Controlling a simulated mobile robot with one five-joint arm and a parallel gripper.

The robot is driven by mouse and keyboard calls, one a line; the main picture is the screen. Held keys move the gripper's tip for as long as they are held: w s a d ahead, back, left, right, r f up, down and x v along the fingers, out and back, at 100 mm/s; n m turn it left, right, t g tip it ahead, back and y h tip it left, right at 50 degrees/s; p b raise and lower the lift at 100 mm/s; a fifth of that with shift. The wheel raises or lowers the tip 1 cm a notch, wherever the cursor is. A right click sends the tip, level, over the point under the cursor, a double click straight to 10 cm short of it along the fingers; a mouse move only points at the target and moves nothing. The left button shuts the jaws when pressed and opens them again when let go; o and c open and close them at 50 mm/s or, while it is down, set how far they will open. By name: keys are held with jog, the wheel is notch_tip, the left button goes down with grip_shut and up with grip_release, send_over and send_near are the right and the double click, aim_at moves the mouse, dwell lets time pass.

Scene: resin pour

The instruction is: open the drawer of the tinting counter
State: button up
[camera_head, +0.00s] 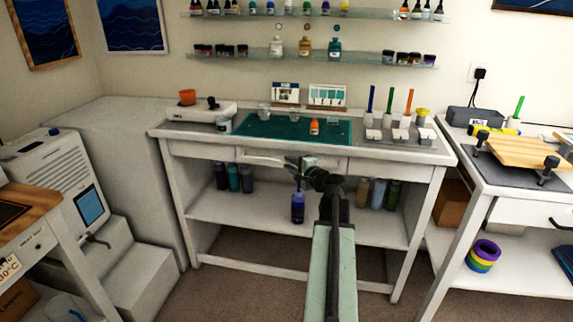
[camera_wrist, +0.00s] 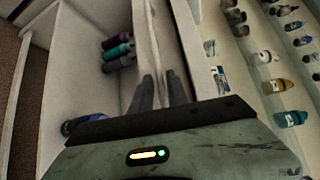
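The tinting counter (camera_head: 180,143) stands against the wall in the middle of the head view. Its white drawer front (camera_head: 335,164) sits under the top, and the drawer looks closed. A pale bar handle (camera_head: 262,160) runs across the front. My gripper (camera_head: 305,162) is in front of the drawer, near the handle's right part, and hides some of it. In the wrist view the two dark fingers of my gripper (camera_wrist: 160,78) stand apart, pointing at the counter's front. A pale surface shows between them; I cannot tell whether they touch the handle.
A dark blue bottle (camera_head: 298,207) stands on the lower shelf below my gripper, with several other bottles (camera_head: 234,178) beside it. The countertop holds a green mat (camera_head: 270,128), an orange bottle (camera_head: 314,127) and cups. Another bench (camera_head: 510,213) stands at the right.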

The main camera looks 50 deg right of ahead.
jog(key=x, duration=0.3)
jog(key=shift+c, duration=0.3)
grip_shut()
dwell(1.1)
